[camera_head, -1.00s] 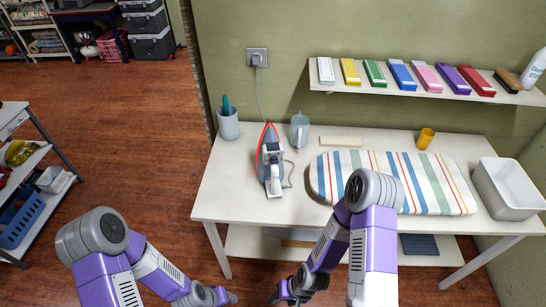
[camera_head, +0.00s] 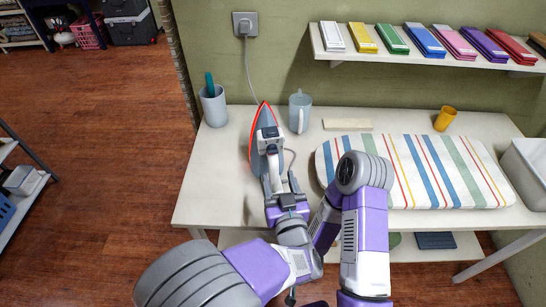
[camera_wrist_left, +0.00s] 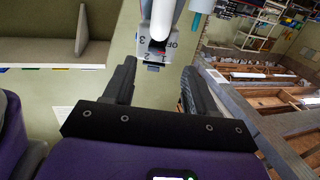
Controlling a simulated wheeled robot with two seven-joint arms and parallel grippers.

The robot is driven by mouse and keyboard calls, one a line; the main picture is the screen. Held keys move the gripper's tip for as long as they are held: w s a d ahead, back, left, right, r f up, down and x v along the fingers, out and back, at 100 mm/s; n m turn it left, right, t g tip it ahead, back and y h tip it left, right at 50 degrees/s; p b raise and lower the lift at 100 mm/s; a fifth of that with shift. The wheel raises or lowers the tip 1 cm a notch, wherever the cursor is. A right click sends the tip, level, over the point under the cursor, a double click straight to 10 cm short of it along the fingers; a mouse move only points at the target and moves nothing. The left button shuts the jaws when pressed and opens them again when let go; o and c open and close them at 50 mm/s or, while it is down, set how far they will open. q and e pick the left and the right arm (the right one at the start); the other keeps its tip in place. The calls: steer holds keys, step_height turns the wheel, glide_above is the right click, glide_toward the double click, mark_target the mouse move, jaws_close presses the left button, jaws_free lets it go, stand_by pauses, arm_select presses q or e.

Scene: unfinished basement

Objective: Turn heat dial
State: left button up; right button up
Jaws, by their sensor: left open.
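The iron (camera_head: 266,140), grey and white with a red-edged soleplate, stands on its heel on the white table, tip up. In the left wrist view its heat dial (camera_wrist_left: 154,48) shows near the top centre, with a dark pointer and the marks 1, 2, 3 and OFF around it. My left gripper (camera_head: 279,180) is open just in front of the iron's lower part. In the left wrist view the left gripper's fingers (camera_wrist_left: 158,72) stand apart below the dial, with nothing seen between them.
A striped ironing board (camera_head: 410,170) lies to the right. A grey cup (camera_head: 214,106) stands left of the iron, a clear jug (camera_head: 300,112) right behind it. The iron's cord runs to a wall socket (camera_head: 245,25). The table's left front corner is clear.

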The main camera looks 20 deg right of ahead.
mark_target(273, 153)
arm_select(q)
steer(key=w, duration=0.2)
steer(key=w+b, duration=0.1)
steer(key=w, duration=0.4)
steer(key=shift+d+r, duration=0.35)
steer(key=shift+d, duration=0.05)
